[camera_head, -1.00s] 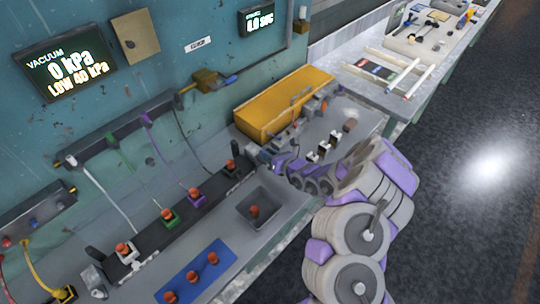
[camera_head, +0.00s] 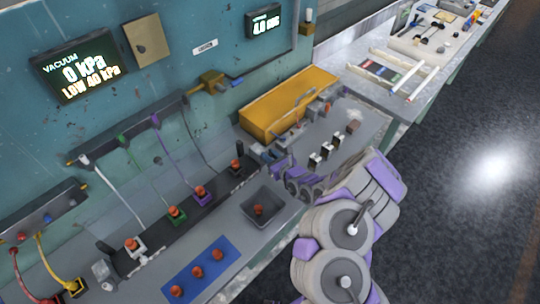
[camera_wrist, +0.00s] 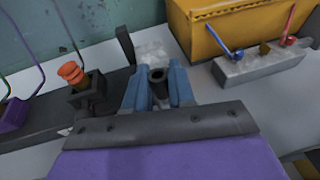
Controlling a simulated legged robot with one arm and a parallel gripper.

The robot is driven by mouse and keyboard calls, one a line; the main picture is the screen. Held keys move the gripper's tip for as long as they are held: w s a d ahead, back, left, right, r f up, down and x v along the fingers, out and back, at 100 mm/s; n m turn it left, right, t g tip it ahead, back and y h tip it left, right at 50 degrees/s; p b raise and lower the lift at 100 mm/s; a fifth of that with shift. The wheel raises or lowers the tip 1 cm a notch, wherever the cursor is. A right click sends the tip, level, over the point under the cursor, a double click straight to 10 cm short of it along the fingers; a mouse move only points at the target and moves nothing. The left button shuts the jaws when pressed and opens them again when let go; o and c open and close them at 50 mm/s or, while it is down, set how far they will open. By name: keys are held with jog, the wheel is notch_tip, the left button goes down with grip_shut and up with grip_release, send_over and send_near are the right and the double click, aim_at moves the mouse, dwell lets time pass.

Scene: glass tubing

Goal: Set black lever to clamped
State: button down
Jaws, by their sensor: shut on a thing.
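In the wrist view my gripper (camera_wrist: 158,88) has its blue fingers closed around a dark piece with a round end (camera_wrist: 157,75), which seems to be the black lever. The fingers hide most of it, so I cannot tell its setting. A dark upright plate (camera_wrist: 125,45) stands just left of the fingertips. In the head view my gripper (camera_head: 276,157) is low at the right end of the black rail, in front of the yellow box. The lever is too small to make out there.
A red-topped fitting in a black block (camera_wrist: 82,85) stands close left of my gripper. The yellow box (camera_head: 285,105) is behind, with a grey block with blue and red levers (camera_wrist: 262,62) in front of it.

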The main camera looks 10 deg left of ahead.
jog(key=shift+s+f, duration=0.15)
jog(key=shift+f, duration=0.05)
jog(key=c, duration=1.2)
grip_release()
jog(key=shift+c, duration=0.2)
jog(key=shift+o, duration=0.9)
jog(key=shift+r, duration=0.1)
jog(key=p+v, duration=0.4)
jog(key=v, duration=1.3)
jog(key=shift+d+p, duration=0.15)
jog(key=shift+p, duration=0.15)
